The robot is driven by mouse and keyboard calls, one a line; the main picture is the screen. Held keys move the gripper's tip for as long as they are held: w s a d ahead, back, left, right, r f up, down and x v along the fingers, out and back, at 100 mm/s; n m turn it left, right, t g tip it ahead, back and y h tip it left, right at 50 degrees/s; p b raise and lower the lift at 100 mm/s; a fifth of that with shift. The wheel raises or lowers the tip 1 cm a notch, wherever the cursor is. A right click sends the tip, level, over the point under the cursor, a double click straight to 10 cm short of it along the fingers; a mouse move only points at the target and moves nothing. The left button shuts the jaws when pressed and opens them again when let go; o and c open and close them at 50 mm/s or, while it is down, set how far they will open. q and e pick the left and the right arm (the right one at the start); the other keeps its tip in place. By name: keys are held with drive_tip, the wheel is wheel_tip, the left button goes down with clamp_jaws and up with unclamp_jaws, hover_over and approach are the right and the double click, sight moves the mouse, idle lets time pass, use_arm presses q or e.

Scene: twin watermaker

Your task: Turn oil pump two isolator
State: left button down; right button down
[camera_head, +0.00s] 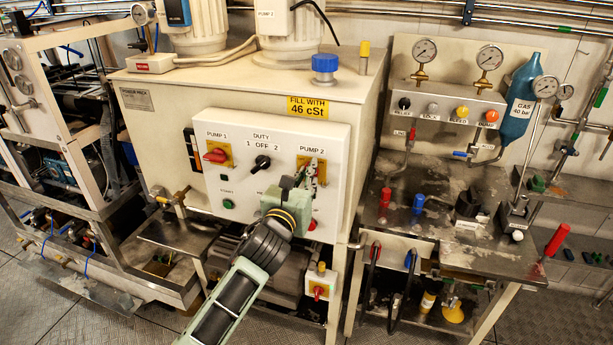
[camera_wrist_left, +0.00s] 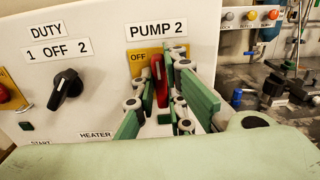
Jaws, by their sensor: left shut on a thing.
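The pump 2 isolator is a red rotary handle (camera_wrist_left: 159,80) on a yellow plate (camera_wrist_left: 137,68) under the "PUMP 2" label. In the left wrist view the handle stands roughly upright, with "OFF" printed on the plate at its upper left. My left gripper (camera_wrist_left: 160,92) is shut on this handle, one green finger on each side. In the head view my left gripper (camera_head: 308,180) covers most of the handle, and part of the yellow plate (camera_head: 302,163) shows. My right gripper is in neither view.
The white control panel (camera_head: 240,130) also holds the pump 1 red isolator (camera_head: 216,156) and the black duty selector (camera_head: 261,163). A steel bench (camera_head: 450,190) with gauges, valves and a blue gas bottle (camera_head: 521,100) stands to the right. A framed rig stands at left.

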use_arm(q)
drive_tip(key=n, duration=0.6)
drive_tip(key=n+p, duration=0.1)
drive_tip(key=n, duration=0.5)
drive_tip(key=f+n+p, duration=0.1)
drive_tip(key=n, duration=0.4)
drive_tip(key=shift+w+a+n, duration=0.1)
drive_tip(key=shift+a+n, duration=0.3)
idle(0.4)
drive_tip(key=c, duration=2.1)
unclamp_jaws()
drive_tip(key=v, duration=1.2)
